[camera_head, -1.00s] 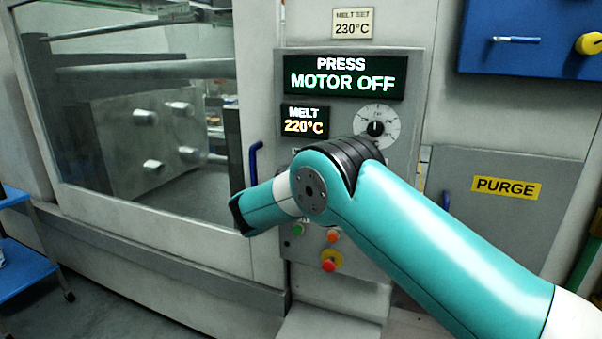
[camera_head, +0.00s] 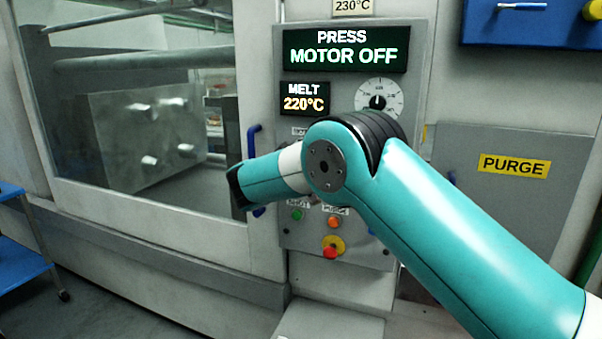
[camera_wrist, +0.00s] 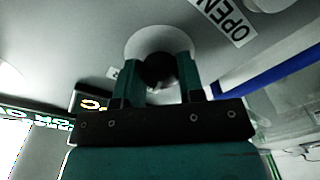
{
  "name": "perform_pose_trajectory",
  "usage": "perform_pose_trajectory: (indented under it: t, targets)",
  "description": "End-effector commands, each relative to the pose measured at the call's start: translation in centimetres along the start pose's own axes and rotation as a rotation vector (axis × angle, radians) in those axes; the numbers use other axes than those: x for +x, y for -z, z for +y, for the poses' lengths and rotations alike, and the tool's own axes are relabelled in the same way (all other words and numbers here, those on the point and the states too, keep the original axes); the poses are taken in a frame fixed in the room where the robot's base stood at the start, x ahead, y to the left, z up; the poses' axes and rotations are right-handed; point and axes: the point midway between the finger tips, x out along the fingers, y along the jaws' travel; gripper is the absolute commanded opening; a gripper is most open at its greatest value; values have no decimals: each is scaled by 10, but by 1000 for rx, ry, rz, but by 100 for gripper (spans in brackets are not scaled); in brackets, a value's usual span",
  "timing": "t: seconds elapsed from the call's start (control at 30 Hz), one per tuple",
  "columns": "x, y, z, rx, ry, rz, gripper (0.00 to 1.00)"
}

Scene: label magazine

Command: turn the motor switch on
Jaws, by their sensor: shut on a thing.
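The motor switch (camera_wrist: 158,70) shows in the wrist view as a dark round knob in front of a pale round plate (camera_wrist: 160,40). My gripper (camera_wrist: 160,66) has its two teal fingers on either side of the knob and is shut on it. Which way the knob points is too dark to tell. In the head view my arm hides the gripper and the switch. The display (camera_head: 346,46) at the top of the panel reads PRESS MOTOR OFF.
The grey panel holds a melt display (camera_head: 304,98) reading 220°C, a dial (camera_head: 378,102), a green button (camera_head: 296,215) and a red button on yellow (camera_head: 332,248). A blue door handle (camera_head: 254,142) is left of the panel. A blue cart (camera_head: 22,265) stands far left.

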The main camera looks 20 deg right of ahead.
Motion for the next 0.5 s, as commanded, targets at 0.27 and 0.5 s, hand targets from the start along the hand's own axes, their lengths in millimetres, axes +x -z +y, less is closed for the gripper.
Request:
perform_pose_trajectory:
  t: [0.27,0.5]
  targets:
    - [-1,-7,-9,266,-15,10,12]
    - [0,-6,-7,493,-26,16,12]
